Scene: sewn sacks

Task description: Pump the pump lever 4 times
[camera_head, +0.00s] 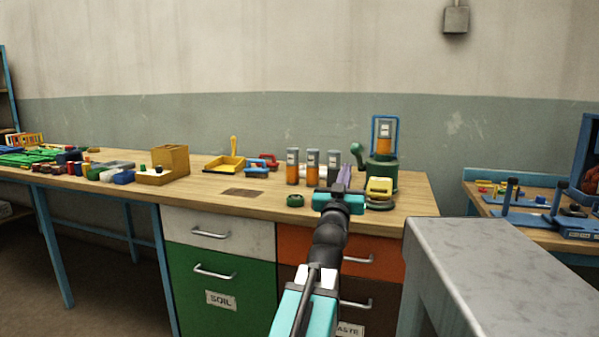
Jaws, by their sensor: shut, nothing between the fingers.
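A green rounded body (383,175) stands at the right end of the wooden bench, with a curved green arm ending in a knob (356,150) on its left. It looks like the pump, but I cannot tell for sure which part is its lever. My gripper (340,184) is shut and empty, in front of and to the left of the green body in the picture. A thin purple piece (345,177) shows at its tips; I cannot tell whether it belongs to the gripper. No contact with the green body can be made out.
Orange-and-grey canisters (313,167) stand left of my gripper. A yellow block-like item (379,188) sits right of it. A blue frame (385,118) rises behind the green body. A grey surface (505,255) is at right.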

